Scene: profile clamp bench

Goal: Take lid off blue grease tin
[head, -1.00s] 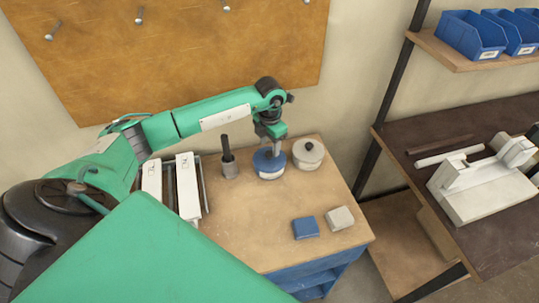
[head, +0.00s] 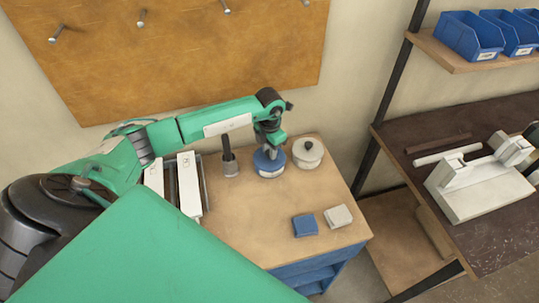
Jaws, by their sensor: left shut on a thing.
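The blue grease tin (head: 269,168) stands on the wooden top of the small bench, towards its back edge. It has a blue lid on top and a pale band at its base. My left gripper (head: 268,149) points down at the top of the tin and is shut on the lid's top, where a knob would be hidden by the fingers. I cannot tell any gap between lid and tin. My right gripper is not in view.
A white lidded tin (head: 308,153) stands close on the right. A grey holder with a dark upright handle (head: 230,163) is on the left, beside white rails (head: 188,187). A blue block (head: 305,225) and a whitish block (head: 338,216) lie in front. The middle of the bench top is clear.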

